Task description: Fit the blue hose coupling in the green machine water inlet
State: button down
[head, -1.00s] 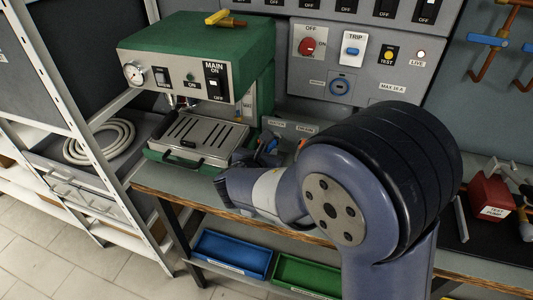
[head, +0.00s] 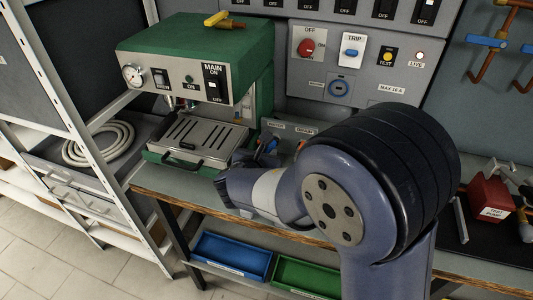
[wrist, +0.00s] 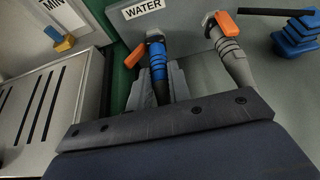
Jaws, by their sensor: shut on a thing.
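The blue hose coupling (wrist: 157,62) stands in the middle of the wrist view, below the WATER label, with an orange lever at its top end. My gripper (wrist: 154,88) is shut on it, with grey fingers at both sides. In the head view a small blue part of the coupling (head: 271,146) shows above my gripper, which is largely hidden behind my arm. The green machine (head: 190,60) stands to the left of my gripper. I cannot make out its water inlet, nor whether the coupling touches a fitting.
A grey hose (wrist: 232,58) with an orange lever stands right of the coupling. A blue ribbed part (wrist: 297,36) is at the far right. The machine's drip tray (head: 195,138) is to the left. Blue (head: 232,255) and green (head: 303,275) bins sit below the bench.

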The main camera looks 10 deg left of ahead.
jog(key=c, duration=1.2)
grip_release()
jog(key=shift+c, duration=0.2)
jog(key=shift+s+r, duration=0.1)
jog(key=shift+s, duration=0.05)
jog(key=shift+p+v, duration=0.8)
jog(key=shift+v, duration=1.5)
jog(key=v, duration=1.1)
